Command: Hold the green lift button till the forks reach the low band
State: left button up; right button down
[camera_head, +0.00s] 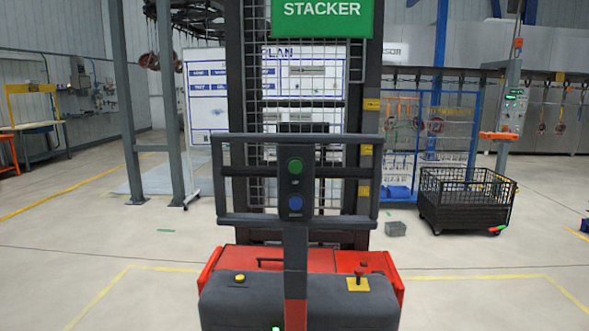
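The red and dark grey stacker (321,261) stands straight ahead under a green "STACKER" sign (322,10). The round green lift button (295,166) is on the upper part of a dark control panel at the middle of the guard frame. A blue button (295,203) sits below it. Yellow labels show on the right mast post: an upper one (371,104), a middle one (366,149) and a low one (364,190). I cannot make out the forks, and the stacker body and frame block the view behind. Neither of my grippers is in view, and nothing touches the green button.
A black mesh cart (465,204) stands on the right, with a small grey block (396,229) on the floor beside it. A grey post (127,100) rises at the left. Yellow floor lines run around the stacker. Floor on both sides is mostly clear.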

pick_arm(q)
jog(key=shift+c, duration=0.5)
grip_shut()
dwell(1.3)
